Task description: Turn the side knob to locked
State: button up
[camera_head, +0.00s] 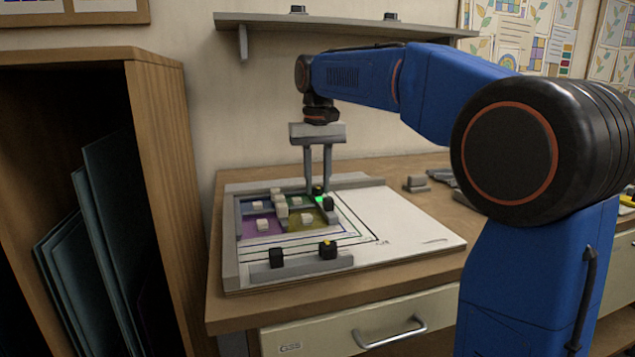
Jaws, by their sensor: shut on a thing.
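My gripper (318,193) points straight down at the right side of the coloured glass panel (260,226). Its two fingers are closed on the side knob (327,204), a small black knob at the upper end of the grey right-hand bar. A bright green spot shows between the fingers. The fingers hide part of the knob, so I cannot tell which way it is turned. Two other black knobs, a left one (277,257) and a right one (327,249) with a yellow mark, sit on the front bar (300,268).
The panel lies on a white board (410,232) with grey rails on the wooden table (222,308). Several pale blocks stand on the glass. A wooden rack (160,140) with upright sheets is at left. A shelf (270,20) hangs above. Grey pieces (416,185) lie behind, to the right.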

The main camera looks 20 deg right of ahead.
aim_at(318, 188)
jog(key=o, duration=1)
jog(key=shift+o, duration=0.2)
notch_tip(318, 188, up, 17)
jog(key=shift+r, duration=0.2)
jog(key=shift+s, duration=0.1)
